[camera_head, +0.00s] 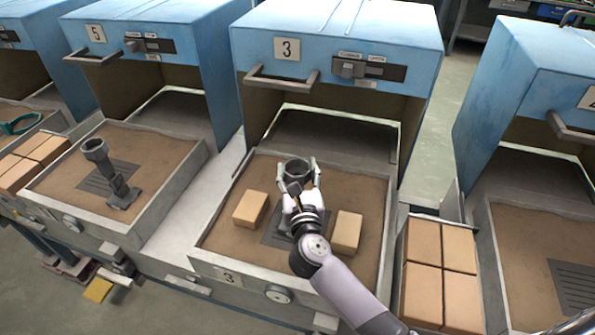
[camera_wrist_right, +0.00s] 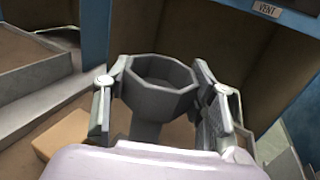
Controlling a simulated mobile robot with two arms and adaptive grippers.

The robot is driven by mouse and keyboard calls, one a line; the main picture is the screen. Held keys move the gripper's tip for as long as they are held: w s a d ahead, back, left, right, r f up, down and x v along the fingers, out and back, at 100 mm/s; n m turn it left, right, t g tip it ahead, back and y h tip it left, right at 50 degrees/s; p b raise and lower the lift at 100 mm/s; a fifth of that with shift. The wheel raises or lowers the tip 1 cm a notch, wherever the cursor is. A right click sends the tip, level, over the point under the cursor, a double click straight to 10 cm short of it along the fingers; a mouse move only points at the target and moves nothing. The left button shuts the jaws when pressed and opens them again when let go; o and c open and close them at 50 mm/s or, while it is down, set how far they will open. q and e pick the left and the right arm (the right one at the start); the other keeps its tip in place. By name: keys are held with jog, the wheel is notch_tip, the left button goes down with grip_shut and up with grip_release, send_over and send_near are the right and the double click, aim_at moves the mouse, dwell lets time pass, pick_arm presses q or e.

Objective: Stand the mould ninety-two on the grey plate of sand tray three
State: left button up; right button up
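A dark grey mould (camera_head: 297,168) with a wide round cup on a narrower stem is upright over the grey plate (camera_head: 276,238) of sand tray three (camera_head: 208,262). Its cup also shows in the right wrist view (camera_wrist_right: 160,98), mouth up. Its foot is hidden, so I cannot tell whether it touches the plate. No number is readable on it. My right gripper (camera_head: 300,172) is open around the cup, one finger on each side; the fingers are very close to it. It also shows in the wrist view (camera_wrist_right: 162,75). My left gripper is not in view.
Tan blocks lie on the sand left (camera_head: 250,209) and right (camera_head: 346,233) of the plate. The blue oven (camera_head: 335,40) marked 3 stands open behind. Another mould (camera_head: 108,172) is in tray five (camera_head: 160,205). More blocks (camera_head: 440,275) are stacked at right.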

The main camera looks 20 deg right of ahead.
jog(key=o, duration=0.4)
jog(key=shift+r, duration=0.1)
jog(key=s+a+b, duration=0.1)
jog(key=s+a, duration=0.1)
jog(key=s, duration=0.9)
jog(key=shift+s+a+b, duration=0.2)
jog(key=shift+s+b, duration=0.2)
